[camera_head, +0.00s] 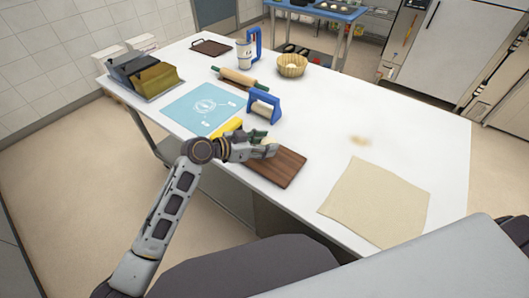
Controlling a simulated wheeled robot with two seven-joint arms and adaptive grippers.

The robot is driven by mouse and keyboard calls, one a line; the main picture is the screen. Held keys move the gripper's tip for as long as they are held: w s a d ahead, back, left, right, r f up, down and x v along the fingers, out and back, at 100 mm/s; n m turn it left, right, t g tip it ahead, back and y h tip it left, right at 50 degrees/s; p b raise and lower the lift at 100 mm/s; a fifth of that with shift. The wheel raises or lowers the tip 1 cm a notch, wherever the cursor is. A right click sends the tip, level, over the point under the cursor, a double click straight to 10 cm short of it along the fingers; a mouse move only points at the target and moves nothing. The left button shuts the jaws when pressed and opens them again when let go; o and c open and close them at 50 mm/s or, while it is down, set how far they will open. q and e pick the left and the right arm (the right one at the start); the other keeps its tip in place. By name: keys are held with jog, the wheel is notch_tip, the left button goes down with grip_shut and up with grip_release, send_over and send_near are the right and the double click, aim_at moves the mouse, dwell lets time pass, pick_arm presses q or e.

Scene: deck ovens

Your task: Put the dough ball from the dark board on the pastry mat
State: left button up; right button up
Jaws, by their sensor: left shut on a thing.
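The dark board (285,172) is a brown wooden board near the middle of the white table. My left gripper (268,147) is over the far left part of the board. It is shut on a small pale dough ball (271,150), which the fingers partly cover. I cannot tell whether the ball still touches the board. The light blue pastry mat (196,106), with white printing, lies flat beyond and to the left of the board. My right gripper is not in view.
A rolling pin (238,77) and a basket (292,66) are farther back. A beige cloth (380,202) lies at right. The table's right side is mostly clear.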

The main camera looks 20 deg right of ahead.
pick_arm(q)
notch_tip(320, 180, down, 3)
jog(key=shift+f, duration=0.75)
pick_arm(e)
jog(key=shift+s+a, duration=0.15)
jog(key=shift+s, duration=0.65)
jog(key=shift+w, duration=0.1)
pick_arm(q)
jog(key=o, duration=1.1)
jog(key=shift+c, duration=0.2)
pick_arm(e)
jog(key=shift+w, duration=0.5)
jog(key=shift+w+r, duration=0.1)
pick_arm(q)
jog(key=shift+f, duration=0.15)
